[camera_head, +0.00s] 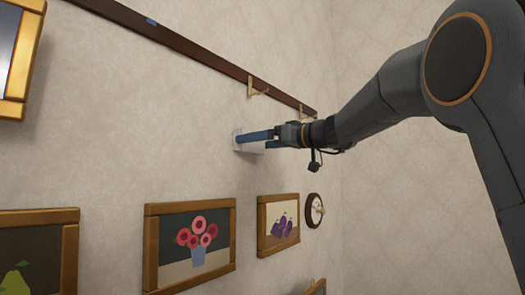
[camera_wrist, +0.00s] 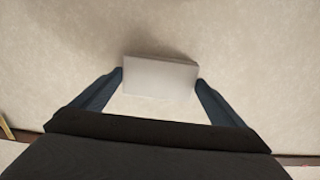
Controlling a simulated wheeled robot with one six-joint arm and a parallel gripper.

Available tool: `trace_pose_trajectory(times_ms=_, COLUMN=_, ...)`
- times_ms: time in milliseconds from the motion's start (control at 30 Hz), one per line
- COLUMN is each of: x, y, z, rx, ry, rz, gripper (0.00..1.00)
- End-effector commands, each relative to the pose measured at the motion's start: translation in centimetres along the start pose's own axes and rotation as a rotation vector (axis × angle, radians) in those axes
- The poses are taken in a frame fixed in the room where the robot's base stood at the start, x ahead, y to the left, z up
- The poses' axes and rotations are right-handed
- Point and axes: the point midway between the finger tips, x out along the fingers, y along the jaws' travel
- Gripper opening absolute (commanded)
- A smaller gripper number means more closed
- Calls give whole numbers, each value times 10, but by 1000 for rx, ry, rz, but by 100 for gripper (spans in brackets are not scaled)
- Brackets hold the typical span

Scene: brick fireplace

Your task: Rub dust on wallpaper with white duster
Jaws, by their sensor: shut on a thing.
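The white duster (camera_head: 238,145) is a pale block between the two blue fingers of my gripper (camera_head: 256,141), at the wallpaper (camera_head: 150,120) in the middle of the head view. In the wrist view the duster (camera_wrist: 160,77) spans the gap between the fingertips, with a finger at each end. It is at or very close to the wall; I cannot tell whether it touches. A faint darker patch lies on the wallpaper around it in the wrist view; I cannot tell dust from shadow.
A dark wooden rail (camera_head: 205,60) with brass hooks (camera_head: 257,87) runs above the gripper. Below hang a flower picture (camera_head: 148,245), a plum picture (camera_head: 262,228) and a round wall piece (camera_head: 315,210). A gold frame (camera_head: 12,108) is at upper left. Wallpaper left of the duster is clear.

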Motion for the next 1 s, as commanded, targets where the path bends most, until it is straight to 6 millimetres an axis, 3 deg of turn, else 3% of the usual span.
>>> trace_pose_trajectory(times_ms=1000, x=1, y=-58, z=2, rx=0, ry=0, rz=-5, gripper=75)
